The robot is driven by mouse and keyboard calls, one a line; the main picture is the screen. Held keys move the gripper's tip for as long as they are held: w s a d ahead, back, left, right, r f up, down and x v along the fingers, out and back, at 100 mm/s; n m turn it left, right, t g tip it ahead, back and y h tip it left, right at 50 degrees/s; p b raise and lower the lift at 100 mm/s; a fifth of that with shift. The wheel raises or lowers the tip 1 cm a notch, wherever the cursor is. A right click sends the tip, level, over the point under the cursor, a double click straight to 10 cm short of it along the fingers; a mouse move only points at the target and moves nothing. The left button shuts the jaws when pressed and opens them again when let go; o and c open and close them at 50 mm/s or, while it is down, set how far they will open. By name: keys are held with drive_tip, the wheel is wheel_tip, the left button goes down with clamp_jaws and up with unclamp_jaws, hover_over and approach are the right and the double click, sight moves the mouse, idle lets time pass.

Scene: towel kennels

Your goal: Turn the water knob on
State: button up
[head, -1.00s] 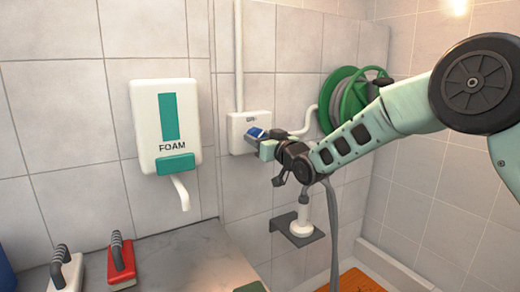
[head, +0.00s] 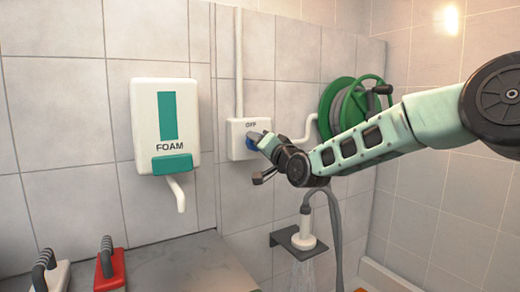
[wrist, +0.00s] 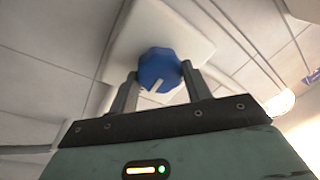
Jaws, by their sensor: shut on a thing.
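The blue water knob (head: 256,140) sits on a white wall box (head: 238,150) with OFF printed at its top. In the wrist view the knob (wrist: 160,70) has a white pointer line, tilted in the picture. My gripper (head: 262,138) is at the box, and its fingers stand on either side of the knob, shut on it. It also shows in the wrist view (wrist: 158,78). In the head view my gripper hides part of the knob. Water sprays down from the shower head (head: 303,238) on a dark wall shelf (head: 285,238).
A white FOAM dispenser (head: 165,125) hangs left of the box. A green hose reel (head: 345,103) is on the wall behind my arm.

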drive_tip(key=shift+f, duration=0.1)
idle(0.3)
drive_tip(key=o, duration=1)
drive_tip(key=b+v, duration=0.3)
drive_tip(key=v, duration=1.4)
drive_tip(key=shift+s+d+f, duration=0.1)
drive_tip(key=shift+s+d, duration=0.05)
drive_tip(key=shift+s, duration=0.05)
